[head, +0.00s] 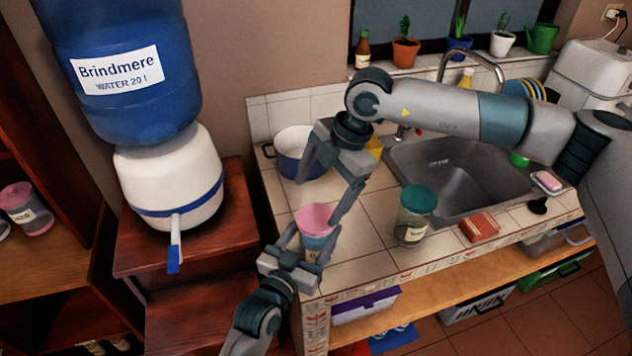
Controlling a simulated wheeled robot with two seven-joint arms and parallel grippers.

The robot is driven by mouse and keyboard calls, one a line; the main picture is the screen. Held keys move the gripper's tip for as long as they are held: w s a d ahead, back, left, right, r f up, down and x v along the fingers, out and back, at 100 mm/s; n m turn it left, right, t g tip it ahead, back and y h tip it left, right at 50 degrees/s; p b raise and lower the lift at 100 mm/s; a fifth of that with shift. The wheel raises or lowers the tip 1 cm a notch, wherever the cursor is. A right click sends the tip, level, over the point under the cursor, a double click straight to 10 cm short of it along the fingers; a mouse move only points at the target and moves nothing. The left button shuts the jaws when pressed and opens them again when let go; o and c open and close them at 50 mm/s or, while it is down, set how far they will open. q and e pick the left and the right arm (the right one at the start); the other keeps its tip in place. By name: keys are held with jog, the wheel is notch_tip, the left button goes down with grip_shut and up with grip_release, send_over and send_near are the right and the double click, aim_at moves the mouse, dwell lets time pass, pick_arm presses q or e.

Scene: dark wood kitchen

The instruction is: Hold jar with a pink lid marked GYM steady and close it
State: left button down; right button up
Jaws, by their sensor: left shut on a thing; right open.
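The jar with the pink lid (316,219) stands on the tiled counter near its front left corner. Its body is mostly hidden by my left gripper, so the label cannot be read. The lid sits on top of the jar; I cannot tell whether it is tight. My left gripper (311,244) comes from below and is shut on the jar's body. My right gripper (319,202) reaches in from the right and points down above the jar. Its fingers are open and spread, with one finger reaching down beside the right side of the lid.
A jar with a green lid (414,215) stands to the right, beside a reddish box (479,227). A blue and white pot (293,152) is behind. The sink (450,172) lies back right. A water dispenser (168,185) stands left on a wooden stand.

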jog(key=n, duration=0.6)
jog(key=shift+a+r+h, duration=0.1)
jog(key=shift+r+h, duration=0.1)
jog(key=shift+h, duration=0.1)
jog(key=n, duration=0.4)
jog(key=shift+r+n, duration=0.1)
jog(key=shift+n, duration=0.2)
jog(key=n+h, duration=0.1)
jog(key=n, duration=0.4)
jog(key=shift+a+r+n, duration=0.1)
jog(key=shift+r+n, duration=0.05)
jog(key=shift+n, duration=0.25)
jog(key=n, duration=0.4)
jog(key=shift+r, duration=0.15)
jog(key=n, duration=0.6)
jog(key=shift+a+r+h, duration=0.1)
jog(key=shift+r+h, duration=0.1)
jog(key=shift+h, duration=0.2)
jog(key=n, duration=0.4)
jog(key=shift+r+n+h, duration=0.2)
jog(key=shift+n+h, duration=0.1)
jog(key=shift+n, duration=0.1)
jog(key=n, duration=0.4)
jog(key=shift+a+r, duration=0.1)
jog(key=shift+r, duration=0.05)
jog(key=n, duration=0.5)
jog(key=shift+r+n+h, duration=0.3)
jog(key=shift+n+h, duration=0.1)
